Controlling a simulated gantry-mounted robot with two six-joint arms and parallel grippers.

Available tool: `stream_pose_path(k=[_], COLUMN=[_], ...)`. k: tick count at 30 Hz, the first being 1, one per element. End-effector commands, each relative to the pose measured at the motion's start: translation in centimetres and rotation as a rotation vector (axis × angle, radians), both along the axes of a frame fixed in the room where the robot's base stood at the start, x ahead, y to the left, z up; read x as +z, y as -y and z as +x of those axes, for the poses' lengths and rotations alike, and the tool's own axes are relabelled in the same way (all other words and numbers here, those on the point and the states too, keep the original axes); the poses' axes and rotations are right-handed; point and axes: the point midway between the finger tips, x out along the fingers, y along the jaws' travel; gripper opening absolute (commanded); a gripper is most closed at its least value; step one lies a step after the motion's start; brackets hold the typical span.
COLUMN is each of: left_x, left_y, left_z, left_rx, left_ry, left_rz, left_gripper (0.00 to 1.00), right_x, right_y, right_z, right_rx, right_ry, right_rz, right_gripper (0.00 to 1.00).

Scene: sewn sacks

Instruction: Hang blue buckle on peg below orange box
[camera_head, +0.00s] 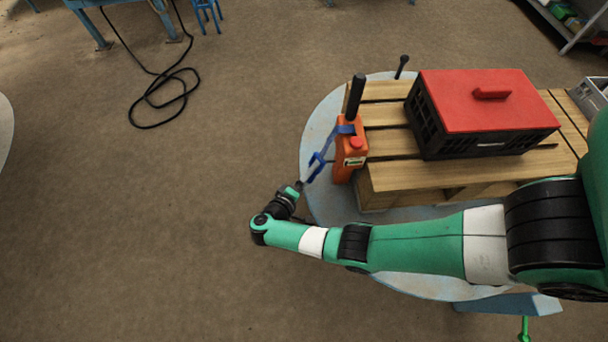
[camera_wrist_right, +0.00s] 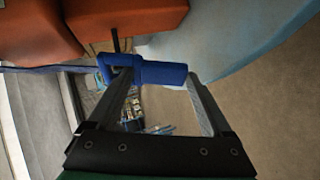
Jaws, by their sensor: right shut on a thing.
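The orange box (camera_head: 350,150) stands upright at the left edge of the wooden pallet, with a black handle on top and a blue strap (camera_head: 344,130) round its upper part. The strap runs down to the blue buckle (camera_head: 316,168), left of the box. My right gripper (camera_head: 300,186) is shut on the buckle. In the right wrist view the buckle (camera_wrist_right: 160,73) lies across my right gripper's fingertips (camera_wrist_right: 160,80). There a thin dark peg (camera_wrist_right: 115,40) sticks out by the orange surfaces (camera_wrist_right: 125,18), close to the buckle's left end; I cannot tell whether they touch. My left gripper is not in view.
A black crate with a red lid (camera_head: 485,100) stands on the wooden pallet (camera_head: 400,178), right of the orange box. The pallet rests on a round pale-blue table (camera_head: 318,125). A black knob (camera_head: 402,64) rises behind.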

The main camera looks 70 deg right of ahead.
Motion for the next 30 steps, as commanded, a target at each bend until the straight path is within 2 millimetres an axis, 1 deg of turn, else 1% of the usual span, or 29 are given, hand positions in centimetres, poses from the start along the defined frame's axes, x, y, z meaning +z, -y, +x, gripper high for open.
stream_pose_path(k=[8,16,30], left_x=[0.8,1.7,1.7], left_y=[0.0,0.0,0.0], left_z=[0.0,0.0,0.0], left_rx=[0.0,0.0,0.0], left_ry=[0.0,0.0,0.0], left_rz=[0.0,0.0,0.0], left_gripper=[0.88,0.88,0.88], right_x=[0.1,-0.5,-0.8], right_y=[0.3,0.9,1.0], right_z=[-1.0,-1.9,-2.0], right_rx=[0.019,0.005,0.001], right_ry=[-0.001,-0.002,0.0], right_rz=[-0.001,-0.001,0.0], right_gripper=[0.14,0.14,0.14])
